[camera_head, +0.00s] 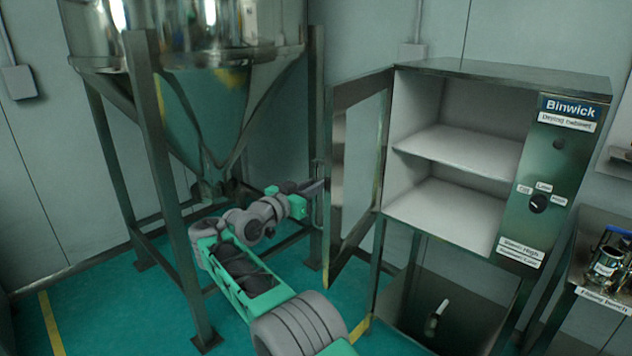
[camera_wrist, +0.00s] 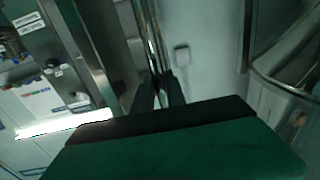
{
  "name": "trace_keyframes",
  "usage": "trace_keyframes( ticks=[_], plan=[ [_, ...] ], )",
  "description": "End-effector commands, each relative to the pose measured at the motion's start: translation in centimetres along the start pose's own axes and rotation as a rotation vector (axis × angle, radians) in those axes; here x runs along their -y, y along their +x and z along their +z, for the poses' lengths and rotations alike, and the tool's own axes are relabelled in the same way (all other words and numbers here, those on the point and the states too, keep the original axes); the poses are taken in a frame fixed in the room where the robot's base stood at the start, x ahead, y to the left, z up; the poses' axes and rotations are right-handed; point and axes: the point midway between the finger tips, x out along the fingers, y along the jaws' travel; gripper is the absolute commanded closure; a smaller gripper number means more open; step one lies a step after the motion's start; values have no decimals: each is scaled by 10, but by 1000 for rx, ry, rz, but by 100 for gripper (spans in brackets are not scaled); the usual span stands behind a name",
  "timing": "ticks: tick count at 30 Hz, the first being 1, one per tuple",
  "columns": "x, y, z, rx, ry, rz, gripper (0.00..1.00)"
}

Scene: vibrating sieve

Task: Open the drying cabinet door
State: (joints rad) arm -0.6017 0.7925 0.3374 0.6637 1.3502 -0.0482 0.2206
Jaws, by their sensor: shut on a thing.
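The drying cabinet (camera_head: 556,178) stands at right in the head view, with a dark metal front panel and white shelves inside. Its framed door with a window (camera_head: 383,140) stands swung wide open to the left, so the interior shows. My gripper (camera_head: 321,186) is shut on the door handle (camera_head: 317,208), a slim upright bar on the door's outer left side. In the wrist view, the fingers (camera_wrist: 162,88) close around the bright bar, and the cabinet shows at left. The exact finger contact is dark and hard to see.
A steel hopper (camera_head: 200,110) on a frame of legs (camera_head: 165,170) stands left, close beside my arm and the door's free edge. A bench (camera_head: 600,225) with jars (camera_head: 606,262) is at far right. Green floor (camera_head: 90,310) is open at lower left.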

Motion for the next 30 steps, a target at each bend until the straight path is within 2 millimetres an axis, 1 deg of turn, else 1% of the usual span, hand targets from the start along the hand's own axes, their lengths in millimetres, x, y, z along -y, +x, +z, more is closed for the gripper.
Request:
trace_keyframes(
  ticks=[1,5,20,21,24,30],
  plan=[
    [0,3,-3,-2,1,11,100],
    [1,4,-3,-4,3,27,100],
    [5,1,-3,-4,2,31,100],
    [5,1,-3,-4,2,31,82],
    [6,0,-2,-3,2,28,75],
    [9,-4,-2,-2,1,21,75]
  ],
)
